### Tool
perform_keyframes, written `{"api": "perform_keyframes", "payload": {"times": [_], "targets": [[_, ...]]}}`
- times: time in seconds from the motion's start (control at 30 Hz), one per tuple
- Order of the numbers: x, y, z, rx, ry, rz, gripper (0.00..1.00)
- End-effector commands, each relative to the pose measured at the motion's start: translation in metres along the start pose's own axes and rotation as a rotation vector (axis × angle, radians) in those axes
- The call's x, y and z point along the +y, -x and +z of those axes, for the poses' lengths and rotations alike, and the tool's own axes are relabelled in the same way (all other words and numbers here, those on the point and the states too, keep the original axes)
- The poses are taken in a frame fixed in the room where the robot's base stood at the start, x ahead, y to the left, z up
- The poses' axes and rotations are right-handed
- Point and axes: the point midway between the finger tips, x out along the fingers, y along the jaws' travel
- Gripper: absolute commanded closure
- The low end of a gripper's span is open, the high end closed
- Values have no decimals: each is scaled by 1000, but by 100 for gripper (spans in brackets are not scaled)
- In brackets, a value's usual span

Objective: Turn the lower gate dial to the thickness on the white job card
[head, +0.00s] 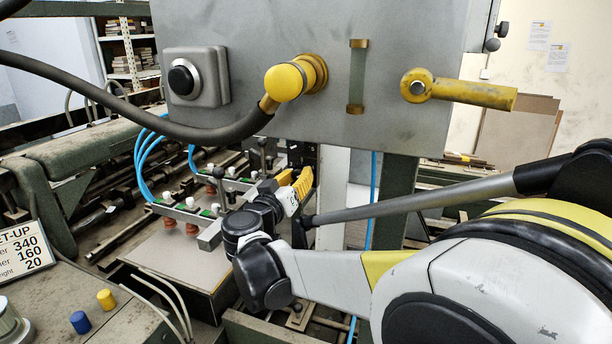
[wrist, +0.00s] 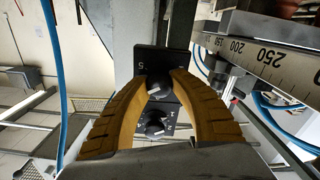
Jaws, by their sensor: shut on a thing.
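A black dial plate (wrist: 146,62) is straight ahead in the wrist view. It carries two black dials with white pointer marks. One gate dial (wrist: 159,87) sits between the yellow fingertips of my gripper (wrist: 160,84), which is shut on it. The other dial (wrist: 157,124) shows between the fingers, nearer the palm, and is untouched. A numeral beside the held dial is visible, but its full scale is hidden or too small to read. In the head view my gripper (head: 303,187) reaches under the grey cabinet, hiding the dials.
Blue hoses and a suction bar (head: 185,212) are left of the gripper. A ruler scale (wrist: 262,62) is close on the right in the wrist view.

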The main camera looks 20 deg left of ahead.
Motion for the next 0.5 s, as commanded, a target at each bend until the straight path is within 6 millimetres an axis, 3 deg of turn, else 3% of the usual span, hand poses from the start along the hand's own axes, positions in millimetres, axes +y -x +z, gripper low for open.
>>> {"api": "perform_keyframes", "payload": {"times": [0.5], "targets": [[-1, 0, 0, 0, 378, 0, 100]]}}
